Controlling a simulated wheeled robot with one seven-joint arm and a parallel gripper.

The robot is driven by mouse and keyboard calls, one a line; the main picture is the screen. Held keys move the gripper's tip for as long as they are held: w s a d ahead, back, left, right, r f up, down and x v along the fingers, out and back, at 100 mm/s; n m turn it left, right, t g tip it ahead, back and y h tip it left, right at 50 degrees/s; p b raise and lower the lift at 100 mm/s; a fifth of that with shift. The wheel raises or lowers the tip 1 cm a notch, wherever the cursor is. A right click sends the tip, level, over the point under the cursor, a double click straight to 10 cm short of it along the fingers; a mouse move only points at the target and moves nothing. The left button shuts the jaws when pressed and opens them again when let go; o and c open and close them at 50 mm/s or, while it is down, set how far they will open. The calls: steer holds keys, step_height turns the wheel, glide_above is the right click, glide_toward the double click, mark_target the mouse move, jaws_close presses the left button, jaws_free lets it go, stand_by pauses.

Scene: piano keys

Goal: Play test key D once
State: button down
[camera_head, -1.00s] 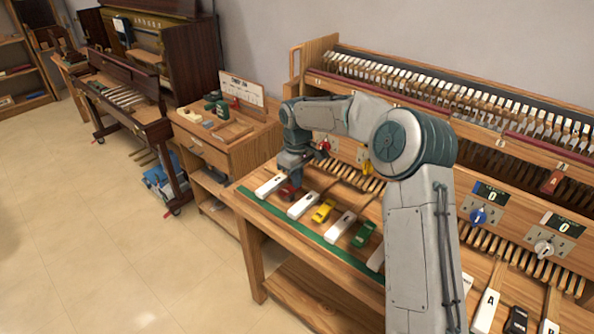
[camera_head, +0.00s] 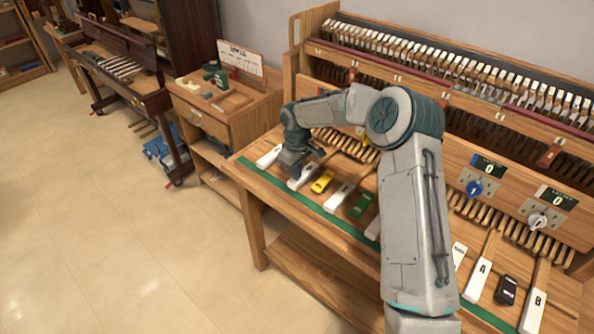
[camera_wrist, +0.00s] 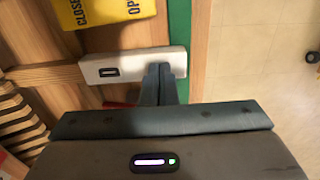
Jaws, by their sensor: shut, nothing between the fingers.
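The second white key from the left (camera_head: 302,184) lies between a red key and the yellow key (camera_head: 323,182), where D would be; its letter is too small to read. My gripper (camera_head: 296,174) is shut and empty, pointing down at this key. In the wrist view the white key (camera_wrist: 120,67) lies across the middle, and the fingertips (camera_wrist: 160,72) overlap its front end. I cannot tell whether they touch it. The key shows no clear tilt. The red key (camera_wrist: 122,104) is mostly hidden behind my gripper.
White keys (camera_head: 269,157) and coloured keys, including a green one (camera_head: 362,205), line the wooden bench. A green strip (camera_head: 330,219) runs along its front edge. Panels with a blue knob (camera_head: 474,188) and a white knob (camera_head: 537,220) stand behind. Open floor lies at left.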

steer(key=shift+s+a+f+b, duration=0.1)
steer(key=shift+s+f+b, duration=0.05)
steer(key=shift+f+b, duration=0.7)
steer(key=shift+r, duration=0.4)
steer(key=shift+r+p, duration=0.65)
steer(key=shift+r, duration=0.15)
steer(key=shift+r, duration=0.25)
step_height(320, 180, up, 14)
steer(key=shift+f, duration=0.25)
